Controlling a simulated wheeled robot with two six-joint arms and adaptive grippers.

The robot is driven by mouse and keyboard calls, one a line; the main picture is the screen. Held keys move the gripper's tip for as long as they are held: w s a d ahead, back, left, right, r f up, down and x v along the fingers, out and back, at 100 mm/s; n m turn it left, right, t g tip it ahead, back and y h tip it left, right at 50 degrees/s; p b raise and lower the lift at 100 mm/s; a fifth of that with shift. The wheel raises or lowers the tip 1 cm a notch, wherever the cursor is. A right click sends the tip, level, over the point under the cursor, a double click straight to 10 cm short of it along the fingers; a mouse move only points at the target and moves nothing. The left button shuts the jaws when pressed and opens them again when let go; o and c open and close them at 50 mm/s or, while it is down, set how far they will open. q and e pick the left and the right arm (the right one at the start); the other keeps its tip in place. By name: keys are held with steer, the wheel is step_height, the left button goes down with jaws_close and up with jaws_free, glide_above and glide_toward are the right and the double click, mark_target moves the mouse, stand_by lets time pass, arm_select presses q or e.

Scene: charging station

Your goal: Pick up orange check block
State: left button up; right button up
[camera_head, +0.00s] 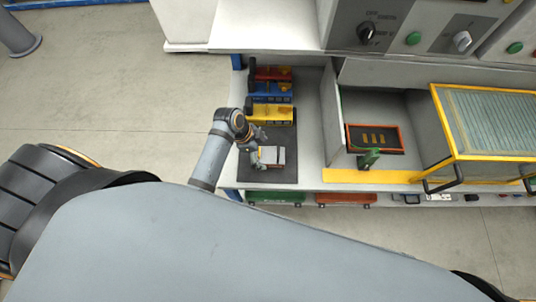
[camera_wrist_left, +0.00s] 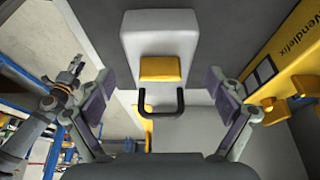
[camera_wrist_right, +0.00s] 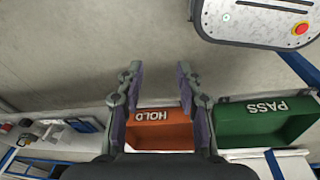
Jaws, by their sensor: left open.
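A pale grey block with an orange-yellow patch (camera_wrist_left: 160,40) and a black handle lies ahead of my left gripper (camera_wrist_left: 160,105) in the left wrist view. The gripper is open, its fingers apart on either side of the handle, and I cannot tell whether they touch it. In the head view the pale block (camera_head: 272,156) lies on a dark mat, with my left gripper (camera_head: 257,146) just above and beside it. This is the likeliest orange check block. My right gripper (camera_wrist_right: 158,88) is open and empty above the bins in its wrist view.
Red (camera_head: 270,73), blue (camera_head: 270,90) and yellow (camera_head: 270,114) units stand behind the block on the mat (camera_head: 288,178). An orange-rimmed tray (camera_head: 349,132) sits to the right. The right wrist view shows an orange HOLD bin (camera_wrist_right: 155,135) and a green PASS bin (camera_wrist_right: 262,125).

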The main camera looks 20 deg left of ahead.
mark_target(266, 155)
arm_select(q)
steer(key=x, duration=0.3)
steer(key=shift+d, duration=0.1)
steer(key=shift+w, duration=0.1)
steer(key=c, duration=1.5)
arm_select(e)
steer(key=shift+s+d+r, duration=0.1)
steer(key=shift+s+r, duration=0.05)
steer(key=shift+s, duration=0.4)
steer(key=shift+s+d+r, duration=0.1)
steer(key=shift+s, duration=0.45)
arm_select(q)
steer(key=shift+o, duration=0.2)
